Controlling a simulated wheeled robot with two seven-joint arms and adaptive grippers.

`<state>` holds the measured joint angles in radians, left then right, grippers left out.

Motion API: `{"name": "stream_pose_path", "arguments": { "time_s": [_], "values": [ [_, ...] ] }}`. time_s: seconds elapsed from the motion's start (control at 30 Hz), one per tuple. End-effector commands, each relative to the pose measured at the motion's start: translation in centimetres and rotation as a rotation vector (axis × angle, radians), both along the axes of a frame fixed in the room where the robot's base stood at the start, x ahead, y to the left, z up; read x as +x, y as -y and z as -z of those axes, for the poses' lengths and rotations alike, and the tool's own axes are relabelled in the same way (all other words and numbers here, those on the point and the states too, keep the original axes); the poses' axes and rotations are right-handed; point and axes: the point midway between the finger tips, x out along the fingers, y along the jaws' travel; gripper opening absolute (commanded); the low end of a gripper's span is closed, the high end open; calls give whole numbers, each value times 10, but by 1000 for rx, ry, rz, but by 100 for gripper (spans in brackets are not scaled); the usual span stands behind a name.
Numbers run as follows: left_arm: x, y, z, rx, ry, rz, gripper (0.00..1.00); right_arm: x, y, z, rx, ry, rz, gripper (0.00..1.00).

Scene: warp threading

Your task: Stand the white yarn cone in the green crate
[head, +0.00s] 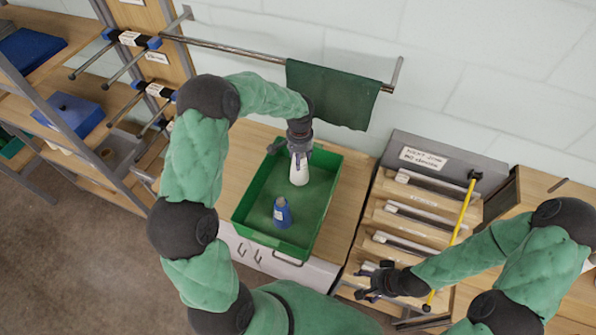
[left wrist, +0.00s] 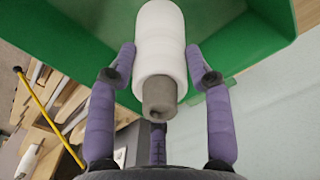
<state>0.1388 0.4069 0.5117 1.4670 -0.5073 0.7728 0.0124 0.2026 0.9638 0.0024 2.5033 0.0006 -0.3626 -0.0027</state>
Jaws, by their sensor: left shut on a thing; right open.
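The white yarn cone (head: 299,172) is upright in the back part of the green crate (head: 241,211). My left gripper (head: 299,150) reaches down from above and is shut on it. In the left wrist view, purple fingers of the gripper (left wrist: 160,62) press both sides of the white cone (left wrist: 160,30), whose grey tip points at the camera. The green crate (left wrist: 80,35) shows behind it. Whether the cone's base touches the crate floor I cannot tell. My right gripper (head: 371,282) is open and empty, over the front of the slotted wooden rack.
A blue cone (head: 282,212) stands in the crate's front part, apart from the white one. The slotted wooden rack (head: 408,216) and a yellow rod (head: 462,215) are to the right. A green cloth (head: 333,93) hangs on a rail behind. Shelves (head: 60,70) stand at left.

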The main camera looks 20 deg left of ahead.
Motion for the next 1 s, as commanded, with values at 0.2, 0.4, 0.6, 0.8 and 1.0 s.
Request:
{"name": "stream_pose_path", "arguments": {
  "time_s": [0.2,0.4,0.6,0.8,1.0],
  "values": [
    [1,0,15,1,2,0,27,0,0,-1,0,0,0,74],
    [0,0,40,-1,-2,-1,27,0,0,-3,0,0,0,74],
    [1,0,48,1,4,0,27,0,0,-3,0,0,0,74],
    [1,0,50,0,3,0,27,0,0,-1,0,0,0,74],
    [0,0,51,0,1,0,75,0,0,-1,0,0,0,74]
  ]
}}
